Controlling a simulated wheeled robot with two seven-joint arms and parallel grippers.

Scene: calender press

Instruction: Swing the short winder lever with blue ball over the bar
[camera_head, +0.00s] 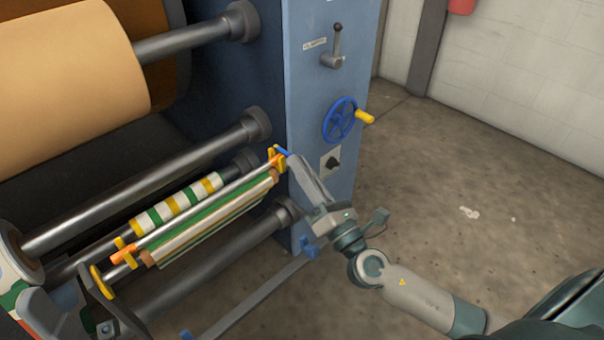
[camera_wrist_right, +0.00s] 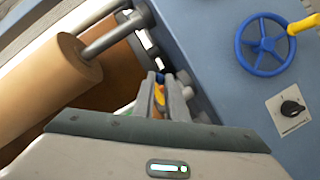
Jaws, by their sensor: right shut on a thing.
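The short winder lever shows as a small yellow piece (camera_head: 273,154) with a blue end (camera_head: 282,150), at the right end of the winder beside the blue side frame. My right gripper (camera_head: 291,159) reaches in from the lower right and is shut on this lever. In the right wrist view the fingers (camera_wrist_right: 162,97) close around a yellow-orange part, with blue at their tips (camera_wrist_right: 160,77). The fingers hide most of the lever and the ball's shape. A thin silver bar (camera_head: 200,207) with orange ends runs down-left from the lever. My left gripper is not in view.
A blue handwheel (camera_head: 340,120) with a yellow handle, a black knob (camera_head: 333,163) and a grey lever (camera_head: 335,48) stick out of the blue side frame (camera_head: 305,90). Rollers and a large tan roll (camera_head: 65,75) lie left. The concrete floor (camera_head: 480,190) at right is clear.

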